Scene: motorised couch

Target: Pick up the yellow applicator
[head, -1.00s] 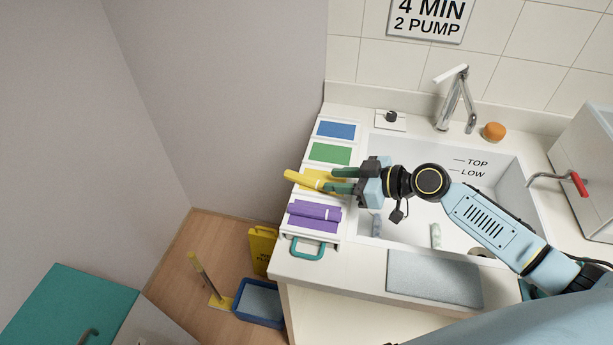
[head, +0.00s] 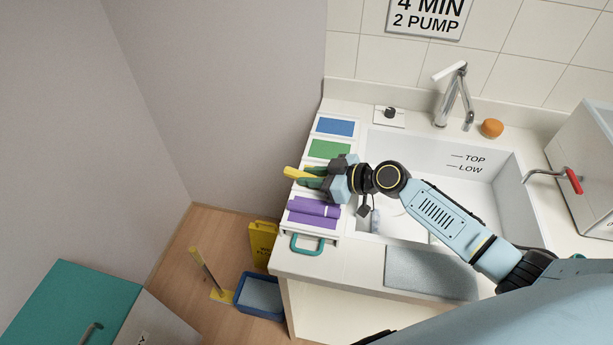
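The yellow applicator (head: 293,173) lies on the yellow patch of the white strip left of the sink. Only its left end shows clearly; my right gripper hides the rest. My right gripper (head: 311,178) comes in from the right, low over the strip, with its dark green fingers apart at the applicator. The applicator's visible end sticks out left past the fingertips. Whether the fingers touch it is hidden. My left gripper is not in view.
A purple applicator (head: 314,207) lies just in front on the purple patch. Green (head: 330,149) and blue (head: 336,127) patches behind are empty. The sink (head: 480,190) with a faucet (head: 455,100) is to the right. A wall stands close on the left.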

